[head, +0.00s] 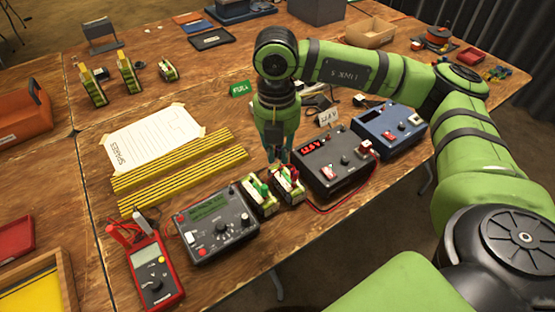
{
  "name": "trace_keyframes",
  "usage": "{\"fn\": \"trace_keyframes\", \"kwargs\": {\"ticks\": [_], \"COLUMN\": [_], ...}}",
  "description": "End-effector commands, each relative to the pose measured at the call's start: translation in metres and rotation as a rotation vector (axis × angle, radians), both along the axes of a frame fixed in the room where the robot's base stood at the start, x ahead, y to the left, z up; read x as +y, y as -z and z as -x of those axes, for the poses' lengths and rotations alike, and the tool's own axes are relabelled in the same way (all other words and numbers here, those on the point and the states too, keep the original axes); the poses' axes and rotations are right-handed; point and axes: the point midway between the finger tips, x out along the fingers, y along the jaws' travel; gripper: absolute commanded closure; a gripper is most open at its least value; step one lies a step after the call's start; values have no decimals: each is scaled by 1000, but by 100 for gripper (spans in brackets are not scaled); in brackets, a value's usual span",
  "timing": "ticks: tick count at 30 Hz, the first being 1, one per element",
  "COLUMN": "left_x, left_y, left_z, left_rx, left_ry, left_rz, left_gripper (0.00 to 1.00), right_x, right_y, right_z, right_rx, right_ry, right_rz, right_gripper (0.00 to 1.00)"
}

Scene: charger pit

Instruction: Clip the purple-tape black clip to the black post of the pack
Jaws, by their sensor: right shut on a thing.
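My right gripper (277,158) points down just above two small packs and is shut on a small dark thing that looks like the black clip. The gripper mostly hides it, and I cannot make out purple tape. The right pack (288,188) has a red clip on its top, with a red lead running to the black charger (335,162). The left pack (258,197) has green pieces on top. The black post cannot be made out at this size. My left gripper is not in view.
A grey meter box (215,226) and a red multimeter (153,272) stand left of the packs. A blue charger (390,132) stands to the right. Yellow strips (180,170) and a paper sheet (150,140) lie behind. The red lead loops along the front edge.

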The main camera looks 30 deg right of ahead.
Motion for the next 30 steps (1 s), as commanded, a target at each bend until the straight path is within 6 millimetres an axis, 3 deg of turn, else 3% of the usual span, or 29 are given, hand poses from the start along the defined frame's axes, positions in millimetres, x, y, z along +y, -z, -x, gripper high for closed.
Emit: {"fn": "trace_keyframes", "kwargs": {"ticks": [12, 30], "left_x": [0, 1], "left_y": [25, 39], "left_z": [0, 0], "left_rx": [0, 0], "left_ry": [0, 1], "left_rz": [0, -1], "left_gripper": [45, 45], "right_x": [-18, -43], "right_y": [2, 0], "right_z": [-25, -60], "right_rx": [-2, -2], "right_ry": [-458, -1107], "right_rz": [0, 0], "right_gripper": [99, 99]}}
